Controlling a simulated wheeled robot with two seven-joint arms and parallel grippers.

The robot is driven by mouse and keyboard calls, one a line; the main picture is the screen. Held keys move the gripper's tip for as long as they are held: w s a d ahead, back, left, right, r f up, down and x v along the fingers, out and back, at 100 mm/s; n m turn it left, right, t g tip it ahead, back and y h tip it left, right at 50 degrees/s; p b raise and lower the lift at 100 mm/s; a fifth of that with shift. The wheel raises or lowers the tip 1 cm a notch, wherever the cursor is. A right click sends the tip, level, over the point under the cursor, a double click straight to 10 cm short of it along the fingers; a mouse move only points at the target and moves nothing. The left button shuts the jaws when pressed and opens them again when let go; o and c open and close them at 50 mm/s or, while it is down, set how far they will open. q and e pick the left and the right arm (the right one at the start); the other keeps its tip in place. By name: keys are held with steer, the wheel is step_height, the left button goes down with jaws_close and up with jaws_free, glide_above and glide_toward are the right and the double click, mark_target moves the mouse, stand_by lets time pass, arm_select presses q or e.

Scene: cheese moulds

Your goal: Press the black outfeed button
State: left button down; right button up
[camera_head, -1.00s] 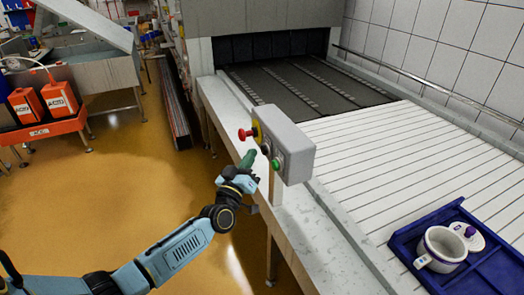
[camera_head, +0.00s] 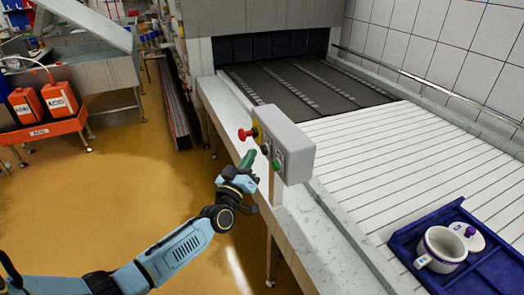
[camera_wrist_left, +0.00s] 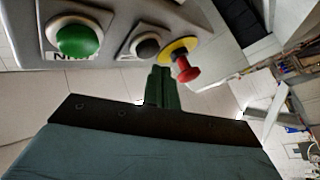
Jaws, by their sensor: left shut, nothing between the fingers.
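A grey control box (camera_head: 284,143) stands on a post at the near edge of the conveyor. It carries a red mushroom button (camera_head: 244,134) on a yellow plate, a black button (camera_head: 265,149) in the middle and a green button (camera_head: 276,165). In the left wrist view the black button (camera_wrist_left: 147,46) sits between the green button (camera_wrist_left: 78,38) and the red button (camera_wrist_left: 186,70). My left gripper (camera_head: 250,156) is shut and empty, its green fingertips (camera_wrist_left: 161,72) close in front of the box near the black button. Whether they touch it cannot be told. My right gripper is not in view.
A white slatted conveyor (camera_head: 400,150) runs behind the box into a dark tunnel. A blue tray (camera_head: 398,246) with a white mould (camera_head: 443,247) and its lid (camera_head: 470,236) sits at the lower right. Open orange floor (camera_head: 110,200) lies to the left.

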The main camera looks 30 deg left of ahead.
arm_select(q)
steer(key=shift+w+d, duration=0.1)
steer(key=shift+w, duration=0.05)
stand_by(0.4)
steer(key=shift+w+d, duration=0.15)
steer(key=shift+w, duration=0.05)
steer(key=shift+w+d, duration=0.35)
stand_by(0.9)
stand_by(0.3)
steer(key=shift+s+a, duration=0.6)
steer(key=shift+s, duration=0.1)
steer(key=s+a+p, duration=0.1)
steer(key=s+a, duration=0.2)
steer(key=shift+s+a+p, duration=0.1)
steer(key=shift+s+p, duration=0.25)
steer(key=shift+s, duration=0.05)
